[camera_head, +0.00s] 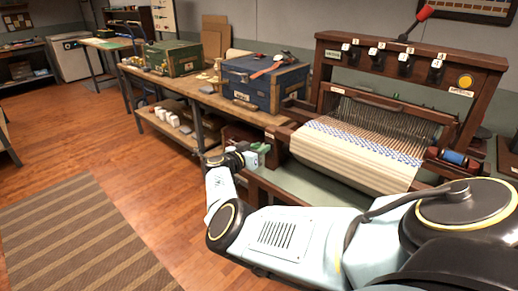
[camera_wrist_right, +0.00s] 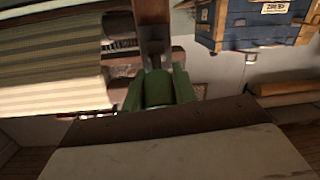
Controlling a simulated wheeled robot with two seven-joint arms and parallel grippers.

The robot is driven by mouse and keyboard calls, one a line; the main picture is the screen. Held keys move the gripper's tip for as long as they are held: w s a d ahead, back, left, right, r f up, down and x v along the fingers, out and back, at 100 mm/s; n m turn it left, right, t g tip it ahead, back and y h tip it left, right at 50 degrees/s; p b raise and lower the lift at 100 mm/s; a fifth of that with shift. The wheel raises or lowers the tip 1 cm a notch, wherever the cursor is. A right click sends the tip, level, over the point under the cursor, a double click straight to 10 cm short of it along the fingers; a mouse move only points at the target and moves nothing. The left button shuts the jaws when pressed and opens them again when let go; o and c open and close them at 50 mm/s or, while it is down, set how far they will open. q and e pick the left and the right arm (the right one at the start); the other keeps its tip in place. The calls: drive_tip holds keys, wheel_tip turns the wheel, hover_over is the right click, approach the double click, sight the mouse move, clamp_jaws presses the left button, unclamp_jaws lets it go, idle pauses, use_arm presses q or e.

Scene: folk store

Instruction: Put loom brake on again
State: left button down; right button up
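The loom (camera_head: 400,110) stands at the right of the head view with striped cloth (camera_head: 350,155) on its front roller. My right gripper (camera_head: 262,150) is at the loom's left front corner. In the right wrist view, a rounded green handle (camera_wrist_right: 158,88) sits at the end of a dark wooden bar (camera_wrist_right: 152,35). The green fingers of my right gripper (camera_wrist_right: 159,92) lie along both sides of this handle, with no clear gap. In the head view the handle is mostly hidden by the gripper. My left gripper is not in view.
A blue chest (camera_head: 262,85) stands on the wooden workbench (camera_head: 205,98) left of the loom; it also shows in the wrist view (camera_wrist_right: 255,22). A green chest (camera_head: 174,58) is farther back. A red-knobbed lever (camera_head: 424,12) tops the loom. Open floor lies left, around a striped rug (camera_head: 85,240).

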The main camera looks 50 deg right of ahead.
drive_tip(key=o, duration=0.4)
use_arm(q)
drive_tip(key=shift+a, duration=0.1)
use_arm(e)
drive_tip(key=shift+a+r, duration=0.1)
drive_tip(key=shift+a, duration=0.15)
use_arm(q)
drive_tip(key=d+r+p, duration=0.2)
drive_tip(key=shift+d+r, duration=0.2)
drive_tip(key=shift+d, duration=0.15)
use_arm(e)
drive_tip(key=a+r, duration=0.1)
drive_tip(key=a, duration=1.1)
drive_tip(key=shift+s+a+r, duration=0.2)
drive_tip(key=shift+s+a, duration=0.2)
drive_tip(key=shift+s, duration=0.05)
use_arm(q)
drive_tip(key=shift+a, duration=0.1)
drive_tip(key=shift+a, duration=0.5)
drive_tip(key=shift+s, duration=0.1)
